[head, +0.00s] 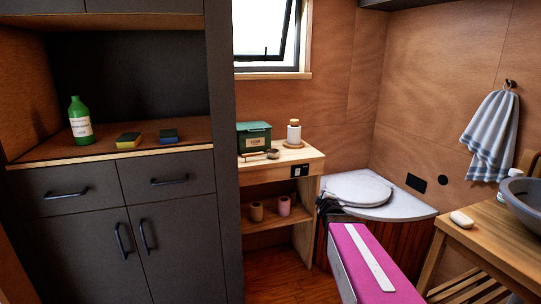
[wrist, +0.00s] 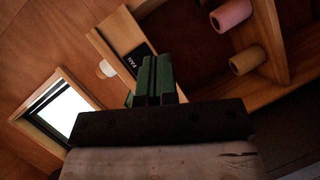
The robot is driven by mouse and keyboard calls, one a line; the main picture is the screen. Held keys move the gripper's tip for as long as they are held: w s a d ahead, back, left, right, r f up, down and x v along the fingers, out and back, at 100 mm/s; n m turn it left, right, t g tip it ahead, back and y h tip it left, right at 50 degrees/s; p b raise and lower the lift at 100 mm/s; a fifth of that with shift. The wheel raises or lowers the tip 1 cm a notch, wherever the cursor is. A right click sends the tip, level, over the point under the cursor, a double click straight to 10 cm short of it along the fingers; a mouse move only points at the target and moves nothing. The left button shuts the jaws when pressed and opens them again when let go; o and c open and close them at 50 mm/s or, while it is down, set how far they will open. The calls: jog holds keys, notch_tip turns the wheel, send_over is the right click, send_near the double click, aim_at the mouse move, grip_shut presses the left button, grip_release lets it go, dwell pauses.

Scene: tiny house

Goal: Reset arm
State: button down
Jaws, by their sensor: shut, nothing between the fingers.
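My gripper (head: 328,208) shows dark and small in the head view, beyond the far end of my pink and white arm, in front of the toilet corner. In the wrist view my gripper (wrist: 153,62) has its two dark green fingers side by side and shut, with nothing held. It points toward the small wooden shelf unit (wrist: 120,35) and touches nothing that I can see.
A green box (head: 254,137) and a white bottle (head: 294,132) stand on the shelf unit, with paper rolls (wrist: 231,14) below. The toilet (head: 358,187) is behind my arm. A washstand (head: 490,232) with soap stands right; a dark cabinet (head: 85,215) stands left.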

jog(key=s+a+f+m+g, duration=0.2)
jog(key=s+f+m+g, duration=0.2)
jog(key=s, duration=0.3)
jog(key=s+a+f+m+g, duration=0.2)
jog(key=s+f+m+g, duration=0.2)
jog(key=s+g, duration=0.2)
jog(key=s+a+f+m+g+y, duration=0.1)
jog(key=s+f+m+g, duration=0.3)
jog(key=s, duration=0.6)
jog(key=shift+a+f+m+g, duration=0.35)
jog(key=shift+a+m, duration=0.25)
jog(key=shift+a, duration=0.3)
